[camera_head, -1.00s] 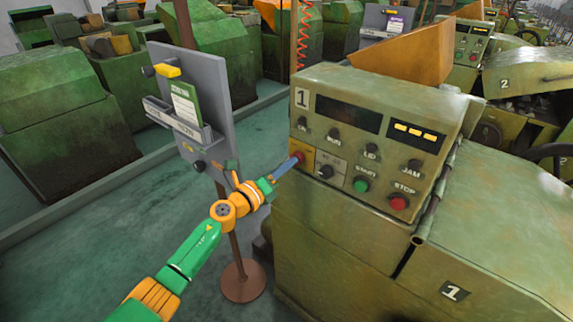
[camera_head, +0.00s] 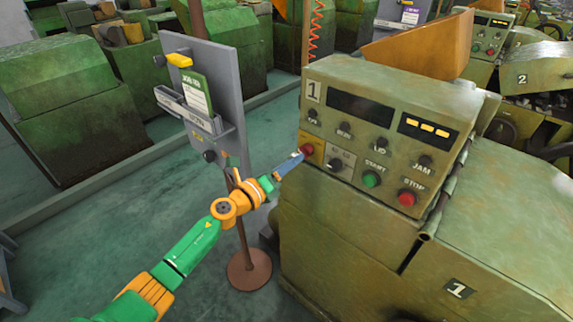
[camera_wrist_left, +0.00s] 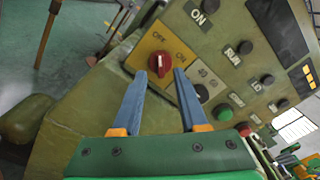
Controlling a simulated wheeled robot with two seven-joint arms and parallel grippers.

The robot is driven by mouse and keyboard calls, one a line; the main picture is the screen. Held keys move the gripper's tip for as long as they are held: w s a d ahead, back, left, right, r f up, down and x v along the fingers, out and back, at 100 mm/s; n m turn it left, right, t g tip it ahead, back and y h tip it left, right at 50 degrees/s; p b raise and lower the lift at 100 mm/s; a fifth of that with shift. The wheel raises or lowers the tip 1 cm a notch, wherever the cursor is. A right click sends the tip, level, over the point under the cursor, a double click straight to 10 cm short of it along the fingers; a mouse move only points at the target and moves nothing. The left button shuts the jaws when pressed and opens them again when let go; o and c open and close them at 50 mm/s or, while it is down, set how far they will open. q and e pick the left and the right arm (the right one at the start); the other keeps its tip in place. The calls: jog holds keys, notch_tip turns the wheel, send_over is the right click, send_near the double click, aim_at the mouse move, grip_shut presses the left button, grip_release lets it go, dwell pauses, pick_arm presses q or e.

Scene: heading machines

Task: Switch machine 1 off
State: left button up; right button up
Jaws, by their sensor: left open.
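Machine 1 (camera_head: 345,235) is a green metal machine with a sloped control panel at the right of the head view. A red rotary switch (camera_head: 306,150) on a yellow plate sits at the panel's lower left. In the left wrist view the red switch (camera_wrist_left: 160,64) has OFF and ON printed around it. My left gripper (camera_head: 296,158) is in front of the switch. In the left wrist view its two blue fingers (camera_wrist_left: 160,76) are open, with the switch just beyond and between their tips. Whether they touch it I cannot tell. My right gripper is not in view.
A green START button (camera_head: 372,180) and a red STOP button (camera_head: 407,198) are on the same panel, with several dark knobs. A grey board (camera_head: 215,100) on a brown pole stands left of the machine, close to my left arm. Open floor lies at left.

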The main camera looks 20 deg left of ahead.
pick_arm(q)
jog(key=v, duration=0.4)
jog(key=shift+s+a, duration=0.1)
jog(key=shift+s, duration=0.25)
